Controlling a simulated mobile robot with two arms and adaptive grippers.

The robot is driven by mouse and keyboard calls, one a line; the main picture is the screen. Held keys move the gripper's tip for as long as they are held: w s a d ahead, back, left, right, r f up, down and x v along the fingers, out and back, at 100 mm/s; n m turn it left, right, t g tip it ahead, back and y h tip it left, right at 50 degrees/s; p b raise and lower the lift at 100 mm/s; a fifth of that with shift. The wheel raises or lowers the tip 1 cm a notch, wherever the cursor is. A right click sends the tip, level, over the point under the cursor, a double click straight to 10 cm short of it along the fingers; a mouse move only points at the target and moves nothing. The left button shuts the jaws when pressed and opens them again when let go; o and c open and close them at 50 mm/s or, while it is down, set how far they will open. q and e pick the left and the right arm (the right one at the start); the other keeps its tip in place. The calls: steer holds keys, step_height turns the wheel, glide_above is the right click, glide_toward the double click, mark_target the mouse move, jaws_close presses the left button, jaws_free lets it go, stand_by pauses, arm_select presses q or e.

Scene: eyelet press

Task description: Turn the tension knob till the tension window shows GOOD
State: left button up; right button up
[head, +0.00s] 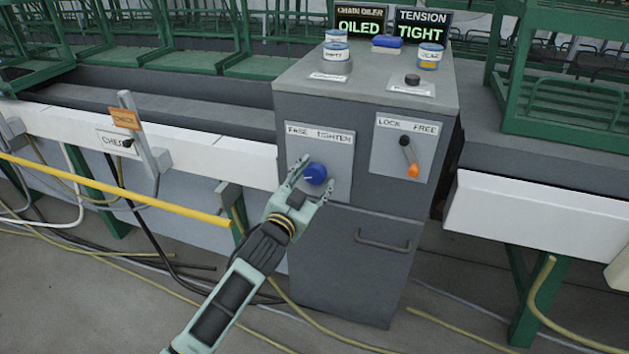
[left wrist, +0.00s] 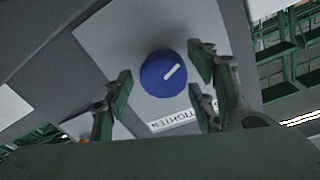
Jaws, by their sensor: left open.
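The blue tension knob (head: 315,173) sits on a light plate marked EASE and TIGHTEN on the front of the grey cabinet (head: 350,240). In the left wrist view the knob (left wrist: 163,73) shows a white pointer line. My left gripper (head: 309,183) is open in front of the knob. In the left wrist view its fingers (left wrist: 160,85) stand apart on either side of the knob; I cannot tell whether they touch it. The tension window (head: 422,26) on top reads TIGHT. My right gripper is not in view.
A lever with an orange tip (head: 413,170) is on the LOCK/FREE plate to the right. Tins (head: 430,57) and a blue block (head: 386,42) stand on the cabinet top. A yellow rail (head: 120,190) runs at left. Hoses lie on the floor.

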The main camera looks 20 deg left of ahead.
arm_select(q)
steer(key=shift+w, duration=0.2)
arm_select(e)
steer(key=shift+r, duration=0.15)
arm_select(q)
steer(key=shift+c, duration=0.3)
steer(key=c, duration=1)
steer(key=n+p, duration=0.1)
steer(key=n, duration=0.1)
steer(key=n+p, duration=0.1)
steer(key=n, duration=0.1)
steer(key=shift+d+r+p, duration=0.15)
steer(key=shift+r+p, duration=0.05)
steer(key=shift+p, duration=0.15)
steer(key=n+p, duration=0.2)
steer(key=n, duration=0.1)
steer(key=shift+n, duration=0.6)
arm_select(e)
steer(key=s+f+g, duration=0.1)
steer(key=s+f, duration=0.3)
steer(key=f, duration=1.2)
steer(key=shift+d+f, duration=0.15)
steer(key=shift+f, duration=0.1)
